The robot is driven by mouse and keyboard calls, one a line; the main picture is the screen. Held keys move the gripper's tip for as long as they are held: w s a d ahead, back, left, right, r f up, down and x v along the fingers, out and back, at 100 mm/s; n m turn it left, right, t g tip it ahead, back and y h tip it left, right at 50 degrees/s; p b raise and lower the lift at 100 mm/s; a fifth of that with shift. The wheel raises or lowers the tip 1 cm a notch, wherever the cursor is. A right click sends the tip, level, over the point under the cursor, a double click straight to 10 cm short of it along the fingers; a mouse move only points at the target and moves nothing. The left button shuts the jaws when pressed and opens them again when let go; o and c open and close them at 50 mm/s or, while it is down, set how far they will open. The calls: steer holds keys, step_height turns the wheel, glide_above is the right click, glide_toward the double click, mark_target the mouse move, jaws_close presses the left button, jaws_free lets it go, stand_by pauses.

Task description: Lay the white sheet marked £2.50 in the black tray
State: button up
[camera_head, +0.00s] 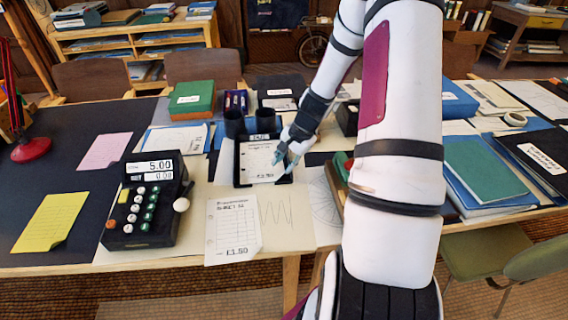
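The black tray (237,165) lies on the desk in the middle of the view. A white sheet (257,158) with writing lies in it or just over it; its price is small and hard to read, perhaps £2.50. My gripper (278,170) is at the right side of this sheet, over the tray. Its pale blue fingers are spread apart and look open, with the tips close to the sheet; whether they touch it I cannot tell. A second white sheet (232,232), which seems marked £1.50, lies at the desk's front edge.
A black adding machine (148,205) showing 5.00 stands left of the tray. Dark cups (234,122) stand just behind the tray. Yellow (49,222) and pink (104,150) papers lie at left. Folders and a green book (482,168) lie at right, beyond my arm.

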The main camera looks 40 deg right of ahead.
steer(key=v, duration=1.1)
stand_by(0.3)
steer(key=s+a+r+n+h+p, duration=0.1)
steer(key=s+a+r+n, duration=0.25)
steer(key=a+r, duration=0.5)
steer(key=s+a+r+n+p, duration=0.1)
steer(key=s+a+r+n, duration=0.3)
steer(key=a+r, duration=0.45)
steer(key=s+a+r+n+p, duration=0.1)
steer(key=s+a+r+n, duration=0.2)
steer(key=s, duration=0.4)
steer(key=s+a+r+n+p, duration=0.1)
steer(key=s+a+r+n, duration=0.2)
steer(key=s+a+n, duration=0.2)
steer(key=s+a, duration=0.1)
steer(key=s, duration=0.2)
steer(key=shift+h, duration=0.4)
steer(key=shift+a+n, duration=0.1)
steer(key=shift+n, duration=0.15)
